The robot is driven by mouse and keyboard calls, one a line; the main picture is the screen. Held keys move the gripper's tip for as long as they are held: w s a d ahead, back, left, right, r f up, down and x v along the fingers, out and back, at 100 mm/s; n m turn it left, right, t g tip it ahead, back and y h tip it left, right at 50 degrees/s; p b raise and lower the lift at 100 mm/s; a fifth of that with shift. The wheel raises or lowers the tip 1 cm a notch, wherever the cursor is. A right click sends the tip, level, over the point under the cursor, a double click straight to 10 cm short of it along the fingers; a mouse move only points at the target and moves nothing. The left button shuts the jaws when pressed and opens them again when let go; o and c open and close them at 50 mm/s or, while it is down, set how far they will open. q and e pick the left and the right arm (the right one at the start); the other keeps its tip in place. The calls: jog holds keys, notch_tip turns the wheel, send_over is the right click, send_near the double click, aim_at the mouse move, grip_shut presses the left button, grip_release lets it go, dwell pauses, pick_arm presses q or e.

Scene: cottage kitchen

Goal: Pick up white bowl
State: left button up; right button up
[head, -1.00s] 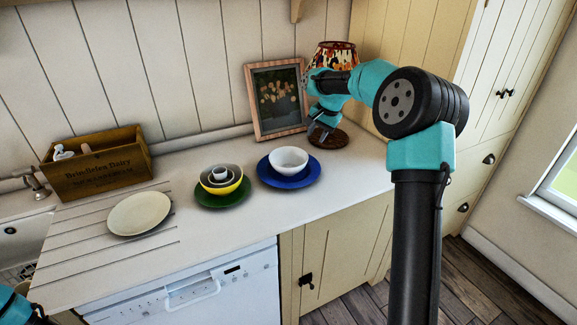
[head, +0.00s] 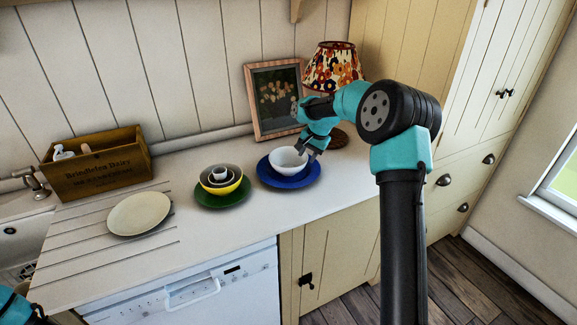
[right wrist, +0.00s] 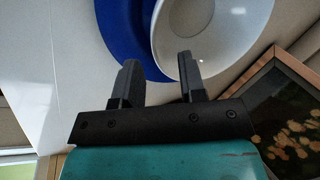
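The white bowl (head: 288,160) stands upright on the blue plate (head: 270,178) near the right end of the counter. My right gripper (head: 313,154) is at the bowl's right rim in the head view. In the right wrist view its two fingers (right wrist: 159,66) are spread apart with nothing clamped. There the white bowl (right wrist: 225,25) shows behind the right finger and the blue plate (right wrist: 128,25) behind the left one, with the near rim between them. Whether a finger touches the bowl cannot be told. Only a part of my left arm shows at the bottom left; its gripper is out of view.
Left of the blue plate, a green plate (head: 232,203) holds a yellow bowl (head: 225,189) with smaller cups nested inside. A cream plate (head: 139,213) and a wooden crate (head: 95,165) are farther left. A framed picture (head: 275,100) and a lamp (head: 333,67) stand close behind the gripper.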

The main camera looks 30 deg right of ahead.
jog(key=x, duration=0.5)
jog(key=shift+s+f, duration=0.1)
jog(key=shift+s, duration=0.1)
jog(key=shift+c, duration=0.5)
grip_shut()
